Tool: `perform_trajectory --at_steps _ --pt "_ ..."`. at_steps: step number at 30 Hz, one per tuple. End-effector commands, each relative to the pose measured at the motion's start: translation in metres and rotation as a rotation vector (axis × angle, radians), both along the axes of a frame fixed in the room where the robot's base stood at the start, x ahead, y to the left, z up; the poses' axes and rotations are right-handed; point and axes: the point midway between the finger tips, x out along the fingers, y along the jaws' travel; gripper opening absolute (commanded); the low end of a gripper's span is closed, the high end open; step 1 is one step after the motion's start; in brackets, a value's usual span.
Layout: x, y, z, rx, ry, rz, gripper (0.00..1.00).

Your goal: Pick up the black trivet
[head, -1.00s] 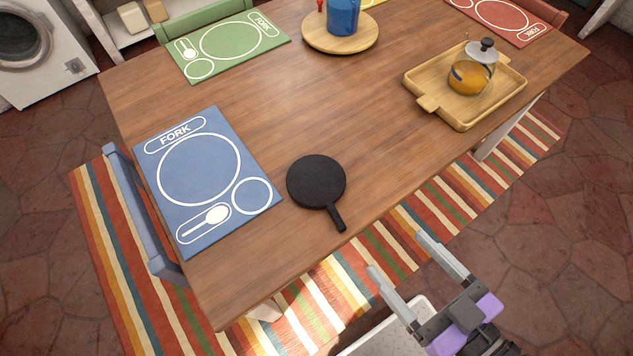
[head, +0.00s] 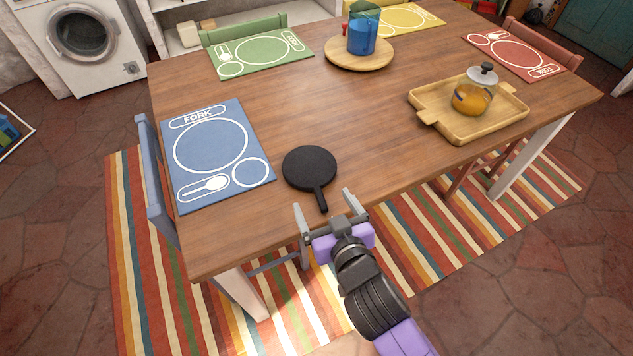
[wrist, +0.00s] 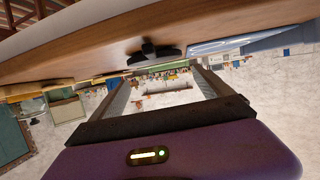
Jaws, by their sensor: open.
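The black trivet (head: 309,168) is a round flat disc with a short handle. It lies on the wooden table near its front edge, with the handle pointing toward the front edge. My gripper (head: 324,205) is open and empty at the table's front edge, close to the end of the handle. In the wrist view the picture is upside down, and the trivet (wrist: 155,54) shows as a dark shape on the tabletop, ahead of the open fingers (wrist: 165,88). Whether the fingers touch the handle cannot be told, but they appear apart from it.
A blue placemat (head: 216,190) lies left of the trivet. A round board (head: 340,60) with a blue pitcher (head: 362,38) is farther back. The table (head: 385,140) is bare between them.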

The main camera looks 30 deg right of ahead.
Motion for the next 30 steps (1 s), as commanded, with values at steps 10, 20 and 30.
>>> perform_trajectory --at_steps 10,20,30 --pt "0.011 -0.012 -0.022 0.036 0.050 -0.053 0.90" --pt "0.049 -0.017 -0.035 0.036 0.049 -0.052 0.90" --pt "0.064 -0.020 -0.043 0.035 0.051 -0.052 0.90"
